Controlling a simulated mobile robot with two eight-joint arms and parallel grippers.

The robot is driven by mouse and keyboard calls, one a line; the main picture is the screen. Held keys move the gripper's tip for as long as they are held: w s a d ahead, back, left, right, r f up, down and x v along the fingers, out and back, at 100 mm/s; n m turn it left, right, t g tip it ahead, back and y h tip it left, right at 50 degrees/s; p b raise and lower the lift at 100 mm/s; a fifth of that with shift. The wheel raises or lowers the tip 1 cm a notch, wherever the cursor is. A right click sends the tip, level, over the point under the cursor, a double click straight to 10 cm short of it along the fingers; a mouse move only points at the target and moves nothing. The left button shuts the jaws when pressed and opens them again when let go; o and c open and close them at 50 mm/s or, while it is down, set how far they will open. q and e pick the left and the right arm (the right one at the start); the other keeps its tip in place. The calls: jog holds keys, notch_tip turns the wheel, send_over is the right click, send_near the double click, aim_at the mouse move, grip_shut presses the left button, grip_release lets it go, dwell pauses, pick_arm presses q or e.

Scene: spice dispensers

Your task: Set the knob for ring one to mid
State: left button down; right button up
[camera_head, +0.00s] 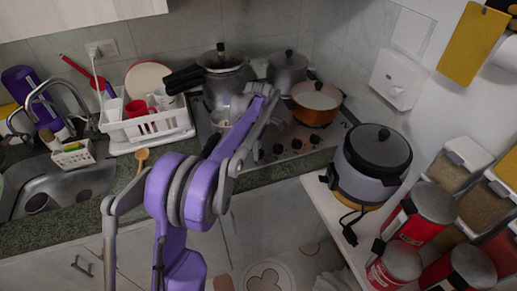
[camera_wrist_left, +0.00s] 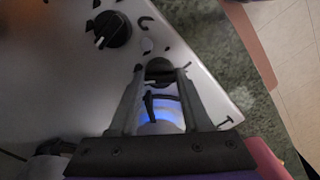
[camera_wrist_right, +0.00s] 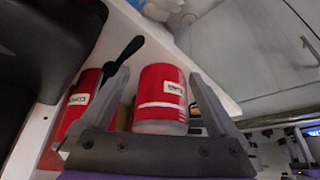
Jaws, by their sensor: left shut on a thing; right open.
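The stove (camera_head: 290,167) has a row of black knobs along its front edge, including a front-edge knob (camera_head: 296,143). In the left wrist view, a dark knob (camera_wrist_left: 159,68) sits between the fingertips of my left gripper (camera_wrist_left: 160,76), which is shut on it. The knob's pointer is mostly hidden, so I cannot tell its setting. A neighbouring knob (camera_wrist_left: 112,30) with a white mark stands apart to the upper left. I cannot tell which ring the held knob serves. My right gripper (camera_wrist_right: 161,80) is open, facing a red canister (camera_wrist_right: 160,95), away from the stove.
A pressure cooker (camera_head: 225,75), a grey pot (camera_head: 287,75) and an orange pot (camera_head: 316,103) stand on the stove. A rice cooker (camera_head: 372,165) and several red canisters, including a front canister (camera_head: 396,266), are on the right. A dish rack (camera_head: 150,127) stands left of the stove.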

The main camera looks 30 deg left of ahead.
pick_arm(q)
jog(key=shift+m, duration=0.3)
jog(key=m, duration=1.1)
jog(key=shift+b, duration=0.35)
jog(key=shift+m, duration=0.3)
jog(key=shift+c, duration=1.8)
grip_release()
notch_tip(320, 180, up, 11)
jog(key=shift+p, duration=0.35)
